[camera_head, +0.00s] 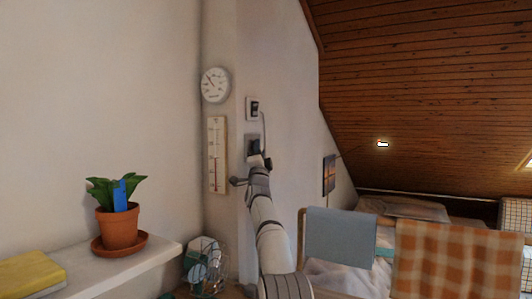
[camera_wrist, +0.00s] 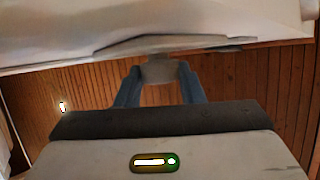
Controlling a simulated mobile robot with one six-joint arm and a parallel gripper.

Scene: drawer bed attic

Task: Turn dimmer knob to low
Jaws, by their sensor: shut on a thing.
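The dimmer knob (camera_wrist: 160,68) shows in the wrist view as a pale, rounded piece standing out from the white wall surface. My gripper (camera_wrist: 160,76) has its two blue fingers on either side of it and is shut on it. The gripper hides the knob in the head view. The knob's setting and any markings cannot be read.
A round dial (camera_head: 215,85) and a tall thermometer (camera_head: 216,154) hang left of my arm. A potted plant (camera_head: 118,226) and a yellow book (camera_head: 30,274) are on the white shelf (camera_head: 133,270). A small wire fan (camera_head: 205,267) stands near my arm. Chairs with cloths (camera_head: 340,236) are right.

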